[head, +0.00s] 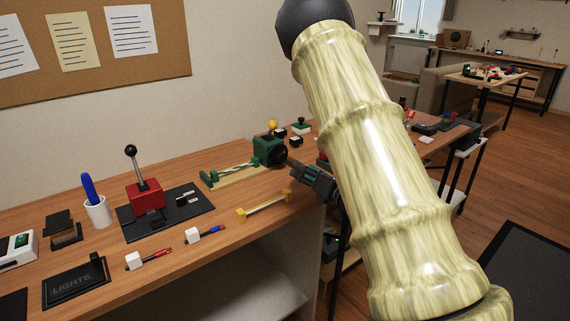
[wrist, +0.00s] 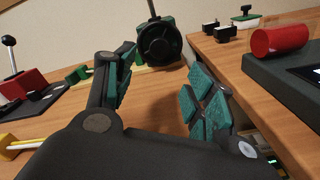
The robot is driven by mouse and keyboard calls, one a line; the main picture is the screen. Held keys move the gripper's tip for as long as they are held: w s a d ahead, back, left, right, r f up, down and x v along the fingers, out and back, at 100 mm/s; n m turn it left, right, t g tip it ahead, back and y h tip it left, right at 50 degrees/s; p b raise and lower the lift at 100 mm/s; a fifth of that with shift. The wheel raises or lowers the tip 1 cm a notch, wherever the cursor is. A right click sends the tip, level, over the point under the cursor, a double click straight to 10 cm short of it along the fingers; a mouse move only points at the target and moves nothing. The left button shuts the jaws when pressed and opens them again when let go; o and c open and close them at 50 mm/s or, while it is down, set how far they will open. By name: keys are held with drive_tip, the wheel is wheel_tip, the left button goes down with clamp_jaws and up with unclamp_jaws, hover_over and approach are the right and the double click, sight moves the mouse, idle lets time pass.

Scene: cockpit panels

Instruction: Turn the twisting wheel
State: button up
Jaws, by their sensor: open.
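The twisting wheel is a dark round wheel (head: 283,153) on the side of a green block on the wooden desk. In the wrist view the wheel (wrist: 159,44) faces me, beyond my fingers at the top centre. My gripper (head: 303,170) is in front of the wheel, near the desk's edge. In the wrist view my gripper (wrist: 165,88) is open, with its green-padded fingers spread and nothing between them. The fingers appear apart from the wheel, though the exact gap is hard to tell.
A yellow bar handle (head: 264,207) lies left of my gripper. A red-based lever (head: 146,193) stands farther left. A red cylinder (wrist: 280,41) lies on a dark box at the right. Bare desk (wrist: 160,100) shows between my fingers and the wheel.

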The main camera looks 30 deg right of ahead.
sight(283, 158)
drive_tip(key=w, duration=1)
drive_tip(key=shift+w+a, duration=0.35)
drive_tip(key=shift+a, duration=0.05)
drive_tip(key=c, duration=1)
